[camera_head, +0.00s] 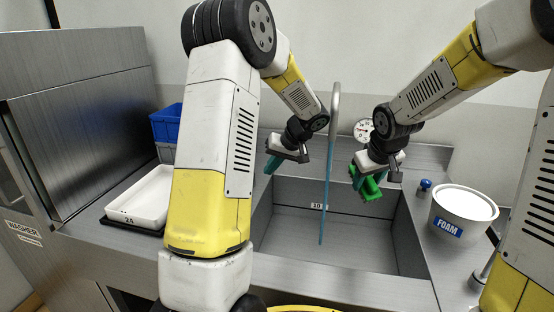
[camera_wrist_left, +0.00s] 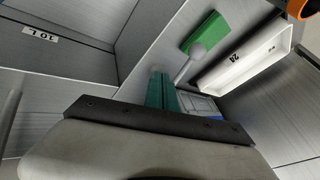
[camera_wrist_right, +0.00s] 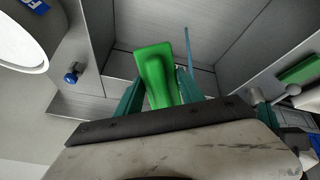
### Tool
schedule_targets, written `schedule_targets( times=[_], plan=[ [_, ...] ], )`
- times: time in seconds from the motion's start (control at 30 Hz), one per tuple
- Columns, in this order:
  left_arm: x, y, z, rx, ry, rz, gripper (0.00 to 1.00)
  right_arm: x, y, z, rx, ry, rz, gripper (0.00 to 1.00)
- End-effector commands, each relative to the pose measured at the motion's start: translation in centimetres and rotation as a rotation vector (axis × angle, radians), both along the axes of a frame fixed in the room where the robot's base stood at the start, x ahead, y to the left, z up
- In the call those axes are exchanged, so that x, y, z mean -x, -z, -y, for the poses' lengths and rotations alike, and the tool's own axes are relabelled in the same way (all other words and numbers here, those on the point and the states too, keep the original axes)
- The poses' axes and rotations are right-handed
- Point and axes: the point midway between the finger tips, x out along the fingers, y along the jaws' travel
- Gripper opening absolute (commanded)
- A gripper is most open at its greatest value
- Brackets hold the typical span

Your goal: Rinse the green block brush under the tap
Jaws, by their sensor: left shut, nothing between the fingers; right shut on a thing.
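The green block brush (camera_head: 371,187) is in my right gripper (camera_head: 372,175), above the right side of the sink (camera_head: 290,222). The brush (camera_wrist_right: 156,72) fills the gap between the right fingers in the right wrist view.
A white tray (camera_head: 140,200) marked 24 stands left, partly behind my arm. Another green piece (camera_wrist_left: 205,32) lies near it with a grey knobbed thing (camera_wrist_left: 197,50). A FOAM tub (camera_head: 462,205) and a blue knob (camera_head: 425,184) are at right. A blue crate (camera_head: 165,124) stands behind.

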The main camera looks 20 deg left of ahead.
Motion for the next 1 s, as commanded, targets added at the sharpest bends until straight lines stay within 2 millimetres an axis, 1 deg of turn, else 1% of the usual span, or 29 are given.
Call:
schedule_targets(
  times=[0.03,0.1,0.2,0.3,0.5,0.8,0.87,1.0],
  plan=[
    [-0.1,1.0,-0.6,0.000,-0.002,-0.005,0.00,0.0,0.0,0.0,0.000,0.000,0.001,0.07],
    [-0.2,1.9,-1.4,0.000,-0.003,-0.002,0.00,0.0,0.0,0.0,0.000,0.000,0.001,0.07],
    [0.4,1.9,-2.9,0.000,-0.002,0.000,0.00,0.0,0.0,0.0,0.000,0.000,0.001,0.07],
    [0.8,2.2,-3.9,0.000,-0.002,-0.001,0.00,0.0,0.0,0.0,0.000,0.000,0.001,0.07],
    [1.1,2.3,-4.6,0.001,0.001,0.000,0.00,0.0,0.0,0.0,0.000,0.000,0.001,0.07],
    [1.1,2.3,-4.7,0.000,0.004,0.001,0.00,0.0,0.0,0.0,0.000,0.000,0.001,0.07],
    [1.2,2.2,-4.9,-0.001,0.023,0.000,0.00,0.0,0.0,0.0,0.000,0.000,0.001,0.07],
    [2.0,2.2,-5.9,-0.001,0.133,0.000,0.00,0.0,0.0,0.0,0.000,0.000,0.001,0.07]
  ],
)
